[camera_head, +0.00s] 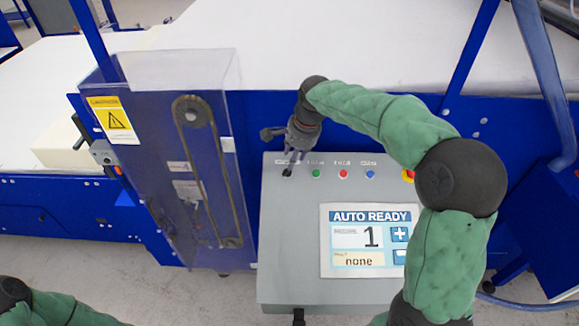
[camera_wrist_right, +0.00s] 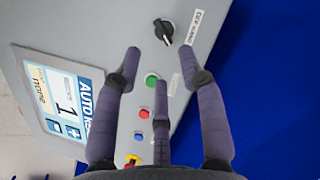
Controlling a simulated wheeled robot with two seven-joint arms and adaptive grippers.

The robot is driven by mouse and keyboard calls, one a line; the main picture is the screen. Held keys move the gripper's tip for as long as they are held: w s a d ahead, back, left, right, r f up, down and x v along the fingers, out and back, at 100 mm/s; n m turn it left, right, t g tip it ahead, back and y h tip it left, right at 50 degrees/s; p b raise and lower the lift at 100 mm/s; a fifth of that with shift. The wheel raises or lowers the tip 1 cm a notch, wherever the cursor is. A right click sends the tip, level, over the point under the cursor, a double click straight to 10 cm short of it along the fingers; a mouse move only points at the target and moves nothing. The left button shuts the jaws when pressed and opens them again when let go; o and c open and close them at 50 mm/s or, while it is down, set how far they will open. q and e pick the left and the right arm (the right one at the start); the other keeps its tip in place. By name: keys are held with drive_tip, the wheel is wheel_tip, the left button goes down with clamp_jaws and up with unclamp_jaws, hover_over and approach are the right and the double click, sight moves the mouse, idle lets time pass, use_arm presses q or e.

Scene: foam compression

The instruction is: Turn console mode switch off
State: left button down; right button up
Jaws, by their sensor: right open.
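The grey console (camera_head: 290,240) has a black mode switch knob (camera_head: 287,171) at the left end of its top row. In the right wrist view the knob (camera_wrist_right: 163,31) sits beside a white printed label (camera_wrist_right: 194,27), with a pale mark on its near end. My right gripper (camera_head: 294,152) is over that end of the row. In the wrist view its fingers (camera_wrist_right: 162,62) are spread open and empty, with the knob beyond the tips; I see no contact. The screen (camera_head: 366,240) reads AUTO READY. My left gripper is out of view; part of my left arm shows at lower left.
Green (camera_head: 316,173), red (camera_head: 343,173) and blue (camera_head: 370,174) buttons run right of the knob. A clear guard over a belt (camera_head: 190,170) stands left of the console; a blue machine frame (camera_head: 245,110) is behind.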

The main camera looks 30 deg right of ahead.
sight(288, 171)
drive_tip(key=x, duration=0.7)
drive_tip(key=shift+w+f, duration=0.2)
drive_tip(key=shift+f, duration=0.15)
clamp_jaws()
